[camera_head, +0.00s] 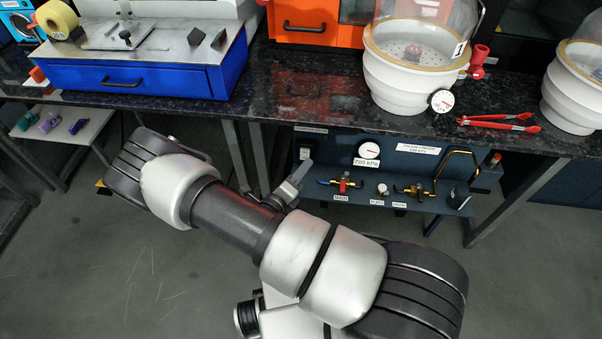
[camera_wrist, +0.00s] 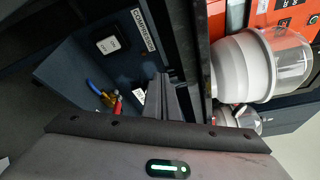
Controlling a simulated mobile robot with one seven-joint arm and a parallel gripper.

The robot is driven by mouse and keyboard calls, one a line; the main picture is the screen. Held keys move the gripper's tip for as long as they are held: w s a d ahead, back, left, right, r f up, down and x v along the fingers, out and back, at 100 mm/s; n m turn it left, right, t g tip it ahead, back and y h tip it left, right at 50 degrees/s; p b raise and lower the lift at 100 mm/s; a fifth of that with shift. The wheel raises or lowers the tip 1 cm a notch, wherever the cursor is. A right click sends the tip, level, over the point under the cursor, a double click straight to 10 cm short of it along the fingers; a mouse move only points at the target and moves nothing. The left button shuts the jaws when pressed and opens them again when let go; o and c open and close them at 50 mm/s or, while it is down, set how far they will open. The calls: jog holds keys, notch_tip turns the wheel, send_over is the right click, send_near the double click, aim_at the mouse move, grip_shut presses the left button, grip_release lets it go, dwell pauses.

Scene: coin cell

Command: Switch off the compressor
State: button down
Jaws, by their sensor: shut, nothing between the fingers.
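The compressor switch (camera_head: 306,150) is a small dark-framed unit with a pale rocker, at the left end of the blue panel under the bench. In the wrist view the switch (camera_wrist: 111,43) shows a white rocker, beside a label reading COMPRESSOR (camera_wrist: 143,29). Which way the rocker is pressed is too small to tell. My gripper (camera_head: 303,168) is shut and empty, just below the switch in the head view. In the wrist view my gripper (camera_wrist: 162,84) is apart from the switch, to its lower right.
The blue panel (camera_head: 416,160) carries a gauge (camera_head: 368,150), a red-handled valve (camera_head: 343,185) and other fittings right of my gripper. The dark bench top (camera_head: 300,88) overhangs it. Floor is clear at left.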

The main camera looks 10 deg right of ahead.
notch_tip(320, 180, down, 12)
jog(key=s+a+n+t+y+b, duration=0.1)
jog(key=a+n+t+y, duration=0.1)
jog(key=n+y, duration=0.3)
jog(key=n, duration=0.4)
jog(key=shift+s+a+f+t+b, duration=0.2)
jog(key=shift+s+a+t+b, duration=0.1)
jog(key=shift+a+t+b, duration=0.1)
jog(key=shift+d, duration=0.1)
